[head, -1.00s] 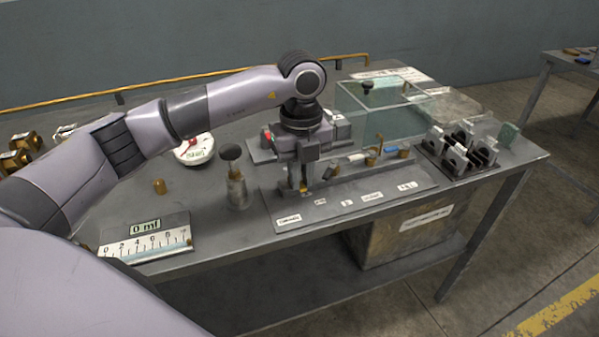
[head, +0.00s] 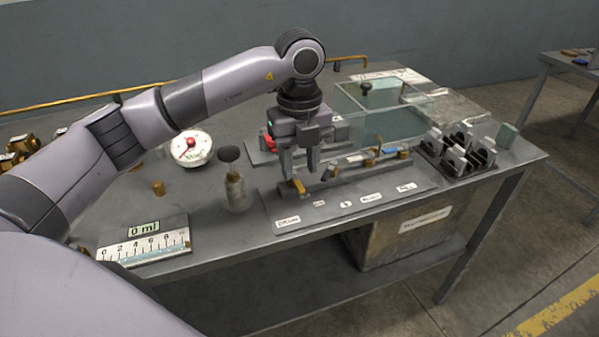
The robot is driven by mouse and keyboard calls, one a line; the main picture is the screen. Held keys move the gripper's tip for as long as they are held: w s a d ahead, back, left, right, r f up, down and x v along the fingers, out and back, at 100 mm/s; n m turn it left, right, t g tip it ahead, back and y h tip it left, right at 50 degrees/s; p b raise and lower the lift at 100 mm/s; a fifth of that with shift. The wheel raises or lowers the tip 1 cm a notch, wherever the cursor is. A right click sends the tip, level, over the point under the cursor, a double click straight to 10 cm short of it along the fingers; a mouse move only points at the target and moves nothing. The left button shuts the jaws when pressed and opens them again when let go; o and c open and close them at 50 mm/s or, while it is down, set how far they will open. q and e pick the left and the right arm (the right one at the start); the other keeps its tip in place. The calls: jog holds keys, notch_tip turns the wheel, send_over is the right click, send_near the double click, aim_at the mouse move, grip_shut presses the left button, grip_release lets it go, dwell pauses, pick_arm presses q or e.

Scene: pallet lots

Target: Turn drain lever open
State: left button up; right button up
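A row of small levers sits on a grey manifold plate (head: 415,189) near the table's front. A brass-yellow lever (head: 298,187) is at the row's left end, tilted. A grey lever (head: 328,172) and a blue lever (head: 390,150) are farther right. White labels, such as the leftmost label (head: 287,221), lie in front; they are too blurred to read, so I cannot tell which lever is the drain. My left gripper (head: 302,176) points down just above the yellow lever, its fingers spread with nothing seen between them. My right gripper is not in view.
A clear tank (head: 386,108) stands behind the manifold. A black-topped bottle (head: 235,190) stands close left of the gripper. A round gauge (head: 192,148), a 0 ml scale (head: 144,245) and a rack of clamps (head: 462,152) also occupy the table.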

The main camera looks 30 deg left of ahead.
aim_at(300, 185)
pick_arm(q)
notch_tip(300, 185, up, 4)
jog(key=shift+r, duration=0.1)
dwell(0.5)
